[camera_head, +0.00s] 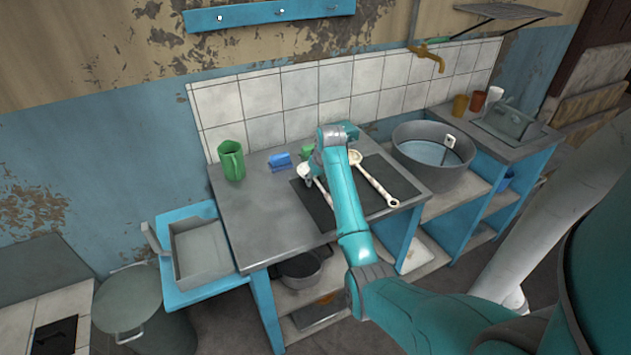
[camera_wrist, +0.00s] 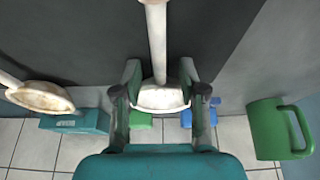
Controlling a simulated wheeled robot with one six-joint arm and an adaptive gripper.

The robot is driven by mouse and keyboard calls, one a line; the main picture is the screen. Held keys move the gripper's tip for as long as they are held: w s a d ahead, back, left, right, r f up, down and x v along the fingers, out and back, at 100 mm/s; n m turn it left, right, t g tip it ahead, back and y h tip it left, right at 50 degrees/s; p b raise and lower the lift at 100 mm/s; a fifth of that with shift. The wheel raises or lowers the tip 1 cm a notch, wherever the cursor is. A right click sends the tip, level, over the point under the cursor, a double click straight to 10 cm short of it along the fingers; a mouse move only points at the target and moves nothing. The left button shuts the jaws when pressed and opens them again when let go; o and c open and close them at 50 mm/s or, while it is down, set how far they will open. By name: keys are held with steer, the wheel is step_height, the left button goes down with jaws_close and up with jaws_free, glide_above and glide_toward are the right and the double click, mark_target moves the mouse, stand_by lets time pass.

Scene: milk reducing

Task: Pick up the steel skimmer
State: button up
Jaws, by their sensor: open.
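Two pale long-handled tools lie on the dark mat (camera_head: 405,183) on the grey counter. The left one (camera_head: 304,170) is under my gripper (camera_head: 313,175); in the wrist view its rounded head and handle (camera_wrist: 157,40) lie between my fingers. The other (camera_head: 374,180) lies to its right, its brownish head at the left of the wrist view (camera_wrist: 40,97). I cannot tell for certain which is the steel skimmer. My gripper (camera_wrist: 160,78) is open, a finger on each side of the first tool near where head meets handle. Contact cannot be told.
A green mug (camera_head: 231,161) and a blue object (camera_head: 280,161) stand near the tiled wall. A large grey basin (camera_head: 433,157) is right of the mat. A grey tray (camera_head: 200,250) is on the left blue shelf. The counter's front left is clear.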

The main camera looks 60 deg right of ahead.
jaws_close()
steer(key=shift+r, duration=0.1)
